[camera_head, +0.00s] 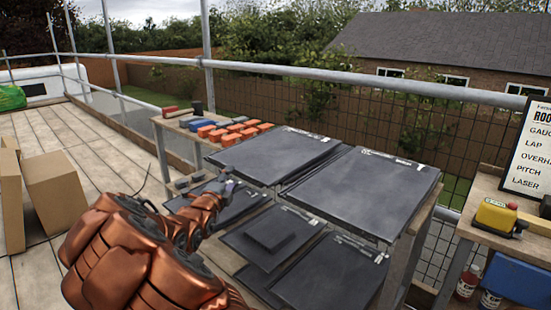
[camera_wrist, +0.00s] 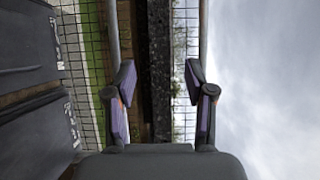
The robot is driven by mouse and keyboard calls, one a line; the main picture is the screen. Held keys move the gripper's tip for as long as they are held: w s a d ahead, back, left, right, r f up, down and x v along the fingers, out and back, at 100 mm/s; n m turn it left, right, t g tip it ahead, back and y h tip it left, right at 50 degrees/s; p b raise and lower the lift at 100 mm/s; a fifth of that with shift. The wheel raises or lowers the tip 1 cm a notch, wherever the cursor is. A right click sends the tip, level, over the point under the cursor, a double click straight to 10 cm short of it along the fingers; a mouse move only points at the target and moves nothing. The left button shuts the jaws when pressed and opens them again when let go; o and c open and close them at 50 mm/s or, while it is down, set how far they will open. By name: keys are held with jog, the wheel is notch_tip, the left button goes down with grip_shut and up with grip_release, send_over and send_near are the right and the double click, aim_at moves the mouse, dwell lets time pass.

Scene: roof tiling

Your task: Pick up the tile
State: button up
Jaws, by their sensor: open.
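Dark grey slate tiles lie on a two-level wooden rack. On the top level are a left tile stack (camera_head: 278,152) and a right tile (camera_head: 362,192), with pale marks along their far edges. More tiles (camera_head: 335,272) lie on the lower level, with a small dark block on one. My gripper (camera_head: 230,180) is left of the left stack in the head view, small and partly hidden by my copper arm. In the wrist view my gripper (camera_wrist: 160,85) is open, with nothing between its fingers. Two tiles (camera_wrist: 28,45) show there at the left edge, apart from the fingers.
Orange and blue blocks (camera_head: 220,130) sit on the bench's far end. A scaffold rail (camera_head: 330,76) and mesh run behind the rack. A right-hand bench holds a yellow device (camera_head: 497,217) and a sign (camera_head: 527,150). Cardboard boxes (camera_head: 52,190) stand on the left deck.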

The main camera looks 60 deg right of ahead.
aim_at(240, 168)
jog(key=shift+s+b+x, duration=0.2)
jog(key=shift+x, duration=1.2)
jog(key=shift+s+b+x, duration=0.2)
jog(key=shift+x, duration=2.3)
grip_shut()
jog(key=shift+w, duration=0.1)
